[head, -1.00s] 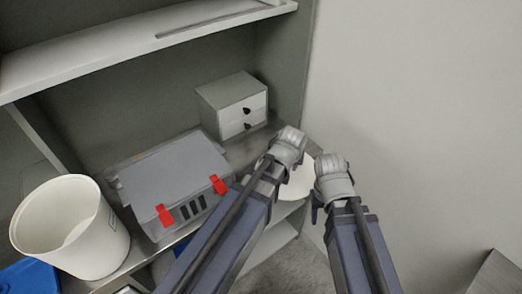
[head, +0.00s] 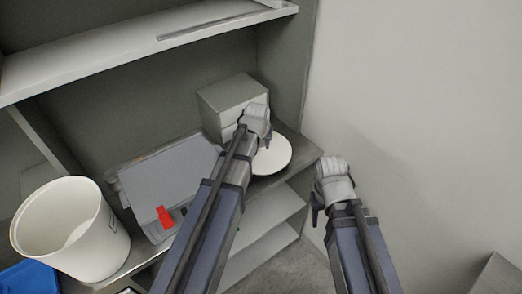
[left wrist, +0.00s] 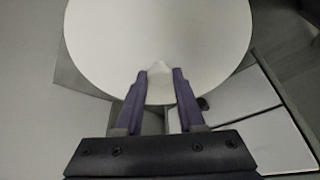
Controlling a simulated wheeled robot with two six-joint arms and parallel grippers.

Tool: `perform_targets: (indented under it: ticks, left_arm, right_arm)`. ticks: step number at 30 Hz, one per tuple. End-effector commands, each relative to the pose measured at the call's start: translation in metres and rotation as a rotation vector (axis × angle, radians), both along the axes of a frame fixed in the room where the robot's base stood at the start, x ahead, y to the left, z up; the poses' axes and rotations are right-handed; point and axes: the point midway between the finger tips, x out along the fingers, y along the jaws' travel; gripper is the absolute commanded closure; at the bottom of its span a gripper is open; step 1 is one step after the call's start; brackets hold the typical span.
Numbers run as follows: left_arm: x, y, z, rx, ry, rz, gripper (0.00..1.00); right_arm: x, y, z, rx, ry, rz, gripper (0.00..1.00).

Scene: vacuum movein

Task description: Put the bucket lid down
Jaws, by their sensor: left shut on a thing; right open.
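The bucket lid (head: 273,157) is a round white disc. In the head view it is at the right end of the middle shelf, in front of the small drawer box. In the left wrist view the lid (left wrist: 158,40) fills the upper middle. My left gripper (head: 256,122) is shut on the lid's knob (left wrist: 160,85), between its two purple fingers (left wrist: 159,84). I cannot tell whether the lid touches the shelf. My right gripper (head: 331,182) is open and empty, to the right, beside the wall. The white bucket (head: 70,232) stands open at the left.
A blue thing (head: 30,279) is at the lower left. The wall (head: 420,130) bounds the right side. The upper shelf (head: 130,50) hangs above.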

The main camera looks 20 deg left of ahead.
Motion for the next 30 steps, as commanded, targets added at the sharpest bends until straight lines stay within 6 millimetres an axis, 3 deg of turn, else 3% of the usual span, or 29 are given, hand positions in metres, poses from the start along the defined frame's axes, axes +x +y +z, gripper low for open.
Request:
perform_targets:
  ticks: [7, 21, 22, 30]
  left_arm:
    - [0.001, 0.001, -0.035, 0.0, 0.0, 0.0, 1.0]
    - [0.001, 0.001, -0.04, 0.0, 0.0, 0.0, 1.0]
    - [0.001, 0.001, -0.038, 0.0, 0.0, 0.0, 0.58]
    - [0.001, 0.001, -0.038, 0.0, 0.0, 0.0, 0.32]
  right_arm:
    - [0.0, 0.0, -0.035, 0.0, 0.0, 0.0, 0.5]
    - [0.0, 0.0, -0.04, 0.0, 0.0, 0.0, 0.5]
    - [0.0, 0.0, -0.038, 0.0, 0.0, 0.0, 0.5]
    - [0.0, 0.0, -0.038, 0.0, 0.0, 0.0, 0.5]
